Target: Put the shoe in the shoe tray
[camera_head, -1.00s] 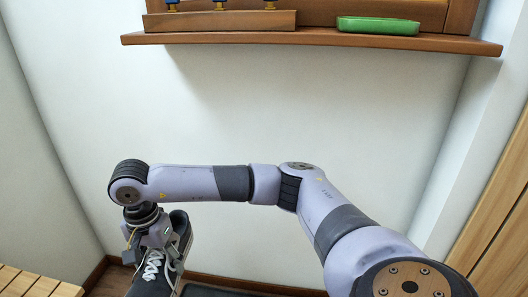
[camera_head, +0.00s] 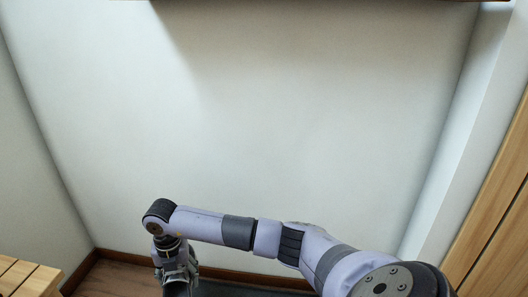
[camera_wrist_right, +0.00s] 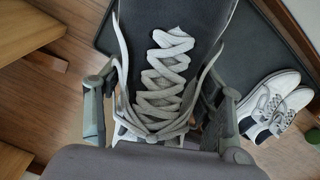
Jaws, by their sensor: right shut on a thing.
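The shoe (camera_wrist_right: 165,75) is dark with pale crossed laces and fills the middle of the right wrist view. My right gripper (camera_head: 177,272) is low at the bottom left of the head view. In the wrist view its fingers (camera_wrist_right: 160,118) are shut on the shoe, one on each side. The dark grey shoe tray (camera_wrist_right: 240,55) lies behind the shoe in the wrist view; its edge also shows in the head view (camera_head: 235,289). I cannot tell whether the shoe touches the tray. My left gripper is not in view.
A pair of light grey shoes (camera_wrist_right: 272,103) sits on the right part of the tray in the wrist view. A slatted wooden bench (camera_head: 28,280) stands at the lower left. Wooden floor (camera_head: 115,280) shows between bench and tray. The wall rises behind.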

